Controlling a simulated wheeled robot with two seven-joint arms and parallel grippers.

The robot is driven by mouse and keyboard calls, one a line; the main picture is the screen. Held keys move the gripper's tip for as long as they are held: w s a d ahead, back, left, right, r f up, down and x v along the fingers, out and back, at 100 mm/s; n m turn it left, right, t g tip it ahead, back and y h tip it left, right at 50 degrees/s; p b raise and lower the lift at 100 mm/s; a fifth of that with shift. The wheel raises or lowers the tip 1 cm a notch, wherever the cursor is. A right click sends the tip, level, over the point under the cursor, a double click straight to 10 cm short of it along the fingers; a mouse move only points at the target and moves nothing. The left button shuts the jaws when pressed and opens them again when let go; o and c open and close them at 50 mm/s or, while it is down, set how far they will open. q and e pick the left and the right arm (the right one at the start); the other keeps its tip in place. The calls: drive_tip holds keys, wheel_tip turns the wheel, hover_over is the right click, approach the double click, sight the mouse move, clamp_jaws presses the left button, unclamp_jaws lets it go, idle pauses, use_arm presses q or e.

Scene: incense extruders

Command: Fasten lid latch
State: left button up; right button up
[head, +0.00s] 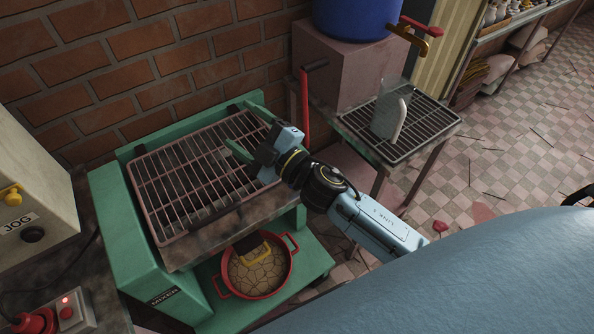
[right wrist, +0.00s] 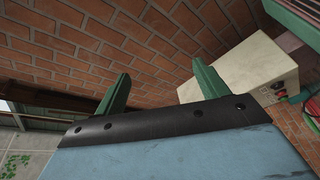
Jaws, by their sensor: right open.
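The green mixer (head: 138,215) stands against the brick wall. Its lid is a grey metal grate (head: 180,185), which lies flat over the top opening. I cannot make out the lid latch; the right side of the grate is partly hidden by my gripper. My right gripper (head: 245,128) is above the right part of the grate, its two green fingers apart and nothing between them. In the right wrist view its fingers (right wrist: 160,85) are spread against the brick wall. My left gripper is not in view.
A red pot (head: 224,283) sits on the mixer's lower shelf. A red upright lever (head: 304,100) stands right of the grate. A blue barrel (head: 350,18) and a rack (head: 440,124) with a clear jug (head: 385,115) stand further right. A cream JOG box (head: 30,165) is at left.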

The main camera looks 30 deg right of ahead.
drive_tip(key=s+a+r+n+g+y, duration=0.2)
drive_tip(key=a+r+n+g+y, duration=0.45)
drive_tip(key=n, duration=0.45)
drive_tip(key=s+a+f+n+g, duration=0.35)
drive_tip(key=f+n+g, duration=0.25)
drive_tip(key=n+g, duration=0.4)
drive_tip(key=w+d+f+n+g+h+p, duration=0.1)
drive_tip(key=d+f+h, duration=0.1)
drive_tip(key=d+h, duration=0.65)
drive_tip(key=w+d+f+g+h, duration=0.1)
drive_tip(key=w+d+f+h, duration=0.15)
drive_tip(key=d+h, duration=0.6)
drive_tip(key=d+f, duration=0.1)
drive_tip(key=f, duration=0.3)
drive_tip(key=f+y, duration=0.1)
drive_tip(key=f, duration=0.3)
drive_tip(key=d+f+y, duration=0.1)
drive_tip(key=f, duration=0.3)
drive_tip(key=shift+s+d+f, duration=0.35)
drive_tip(key=shift+s, duration=0.05)
drive_tip(key=c, duration=1)
